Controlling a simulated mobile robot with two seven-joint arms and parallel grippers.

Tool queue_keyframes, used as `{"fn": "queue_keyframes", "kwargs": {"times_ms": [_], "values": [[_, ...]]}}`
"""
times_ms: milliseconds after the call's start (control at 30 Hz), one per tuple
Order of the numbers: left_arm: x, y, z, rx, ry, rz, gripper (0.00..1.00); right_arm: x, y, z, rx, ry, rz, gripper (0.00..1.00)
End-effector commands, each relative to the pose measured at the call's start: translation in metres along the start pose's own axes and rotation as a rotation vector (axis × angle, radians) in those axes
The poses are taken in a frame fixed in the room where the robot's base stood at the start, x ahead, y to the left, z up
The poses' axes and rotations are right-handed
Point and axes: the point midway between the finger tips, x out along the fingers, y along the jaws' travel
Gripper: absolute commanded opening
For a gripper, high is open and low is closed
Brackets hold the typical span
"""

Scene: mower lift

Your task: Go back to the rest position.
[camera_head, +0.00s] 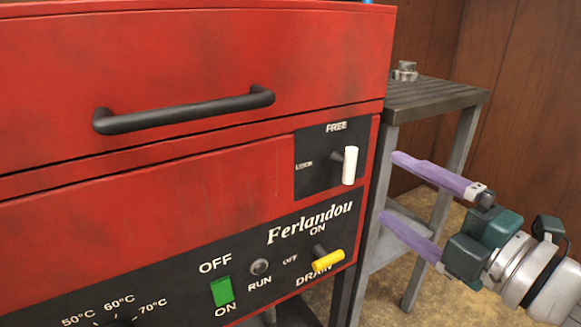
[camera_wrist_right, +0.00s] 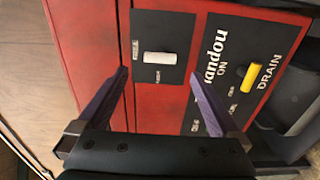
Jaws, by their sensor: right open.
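My right gripper (camera_head: 400,190) is open and empty, with two purple fingers pointing left toward the machine's right edge in the head view. In the right wrist view its fingers (camera_wrist_right: 160,85) stand wide apart with nothing between them, facing the red panel. The red machine (camera_head: 140,210) fills the left and middle of the head view. The white lever (camera_head: 349,165) by the FREE label and the yellow drain lever (camera_head: 328,260) are left of my fingers, not gripped. They also show in the wrist view, white (camera_wrist_right: 160,58) and yellow (camera_wrist_right: 251,77). My left gripper is not in view.
A grey metal stand (camera_head: 440,100) with a small metal part (camera_head: 405,71) on top is behind my right gripper. The machine has a black handle (camera_head: 185,110) and a green switch (camera_head: 221,291). A brown wooden wall (camera_head: 520,80) is at the back right.

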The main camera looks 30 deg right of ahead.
Motion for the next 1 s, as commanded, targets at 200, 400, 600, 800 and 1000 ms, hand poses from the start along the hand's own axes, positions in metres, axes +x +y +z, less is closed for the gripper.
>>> {"fn": "queue_keyframes", "kwargs": {"times_ms": [200,400,600,800,1000], "values": [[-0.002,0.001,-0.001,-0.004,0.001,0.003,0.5,0.0,0.002,0.0,0.004,-0.003,-0.002,1.0],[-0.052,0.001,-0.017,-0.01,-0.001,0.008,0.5,0.002,0.053,0.007,0.16,-0.129,-0.062,1.0],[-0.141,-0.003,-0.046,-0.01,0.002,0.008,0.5,-0.017,0.123,0.003,0.562,-0.398,-0.25,1.0],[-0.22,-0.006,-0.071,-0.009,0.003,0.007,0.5,-0.065,0.173,-0.04,0.947,-0.643,-0.528,1.0],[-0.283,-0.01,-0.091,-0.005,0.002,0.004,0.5,-0.129,0.227,-0.1,1.186,-0.837,-0.838,1.0]]}}
